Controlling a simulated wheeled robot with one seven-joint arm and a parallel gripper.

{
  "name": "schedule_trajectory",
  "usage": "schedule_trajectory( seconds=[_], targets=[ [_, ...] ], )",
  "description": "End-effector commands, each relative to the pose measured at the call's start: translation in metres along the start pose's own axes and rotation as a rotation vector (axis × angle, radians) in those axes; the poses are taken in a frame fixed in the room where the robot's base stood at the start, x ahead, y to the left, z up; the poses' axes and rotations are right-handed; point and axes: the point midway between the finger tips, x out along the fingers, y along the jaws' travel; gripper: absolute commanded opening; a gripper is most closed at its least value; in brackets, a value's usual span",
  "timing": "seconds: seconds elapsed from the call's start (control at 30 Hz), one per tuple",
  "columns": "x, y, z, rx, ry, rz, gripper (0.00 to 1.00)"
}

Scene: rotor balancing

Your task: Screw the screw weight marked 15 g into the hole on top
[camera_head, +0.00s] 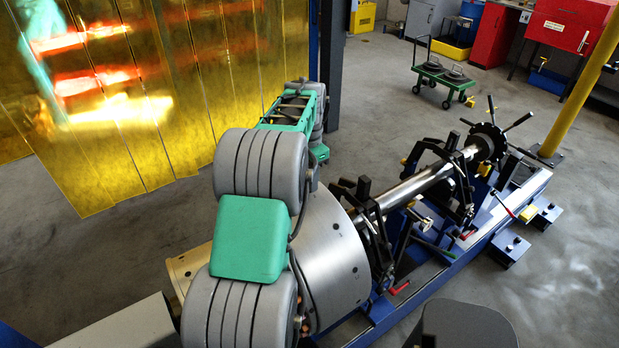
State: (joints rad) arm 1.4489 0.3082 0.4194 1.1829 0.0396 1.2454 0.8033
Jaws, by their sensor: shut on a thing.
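The rotor's large silver drum (335,255) lies on its side at the middle of the picture. A bright shaft (418,186) runs from it to the upper right, to a black toothed disc (489,143). A few small dark spots show on the drum, but I cannot tell which are holes. My grey and green arm stands in front of the drum and covers its left and upper parts. My gripper is not visible, and neither is the 15 g screw weight. The hole on top cannot be made out.
A blue machine bed (450,262) with black clamp stands (452,190) carries the rotor. A yellow post (587,85) stands at the right. A green trolley (443,78) stands behind. Yellow strip curtains (150,90) hang at the left. The grey floor between is clear.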

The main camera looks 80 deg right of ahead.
Motion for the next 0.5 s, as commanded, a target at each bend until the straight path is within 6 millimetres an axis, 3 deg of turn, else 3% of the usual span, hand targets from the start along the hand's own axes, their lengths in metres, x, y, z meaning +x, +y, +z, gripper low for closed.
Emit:
schedule_trajectory(
  seconds=[0.13,0.5],
  targets=[
    [-0.0036,0.0000,0.0006,-0.178,-0.001,0.001,0.00],
    [-0.0031,-0.0005,0.0009,-0.983,-0.001,0.000,0.00]
  ],
)
